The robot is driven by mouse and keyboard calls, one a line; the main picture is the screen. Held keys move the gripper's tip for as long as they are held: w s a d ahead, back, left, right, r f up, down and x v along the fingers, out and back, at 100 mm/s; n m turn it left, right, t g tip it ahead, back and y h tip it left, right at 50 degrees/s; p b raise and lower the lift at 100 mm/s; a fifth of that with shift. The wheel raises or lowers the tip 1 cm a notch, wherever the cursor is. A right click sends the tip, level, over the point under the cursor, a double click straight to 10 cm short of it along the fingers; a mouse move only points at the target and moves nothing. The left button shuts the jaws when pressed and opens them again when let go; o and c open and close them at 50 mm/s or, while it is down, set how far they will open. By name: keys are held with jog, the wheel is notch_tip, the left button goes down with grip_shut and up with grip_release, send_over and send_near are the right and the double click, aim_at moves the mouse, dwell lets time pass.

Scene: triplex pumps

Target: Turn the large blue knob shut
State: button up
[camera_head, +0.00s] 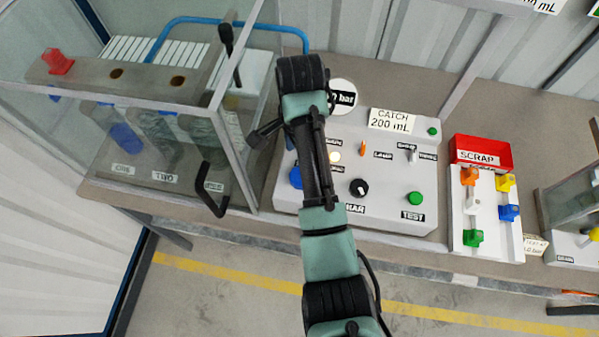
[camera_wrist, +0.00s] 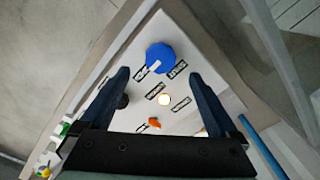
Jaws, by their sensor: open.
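The large blue knob (camera_wrist: 160,57) stands on the white control panel, with a pale mark across its face. In the wrist view it is just beyond my gripper's fingertips (camera_wrist: 158,75), roughly centred between them. The fingers are spread apart with nothing between them, and I see no contact with the knob. In the head view the blue knob (camera_head: 295,178) is partly hidden behind my arm, at the left of the panel (camera_head: 385,215).
A lit lamp (camera_wrist: 164,100), an orange switch (camera_wrist: 154,122) and a black knob (camera_head: 358,187) sit near the blue knob. A green button (camera_head: 414,198) is at the right. A glass-walled case (camera_head: 246,120) stands close on the left.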

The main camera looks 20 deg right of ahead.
notch_tip(320, 180, down, 8)
jog(key=shift+r+p, duration=0.25)
jog(key=shift+p, duration=0.25)
jog(key=c, duration=1.4)
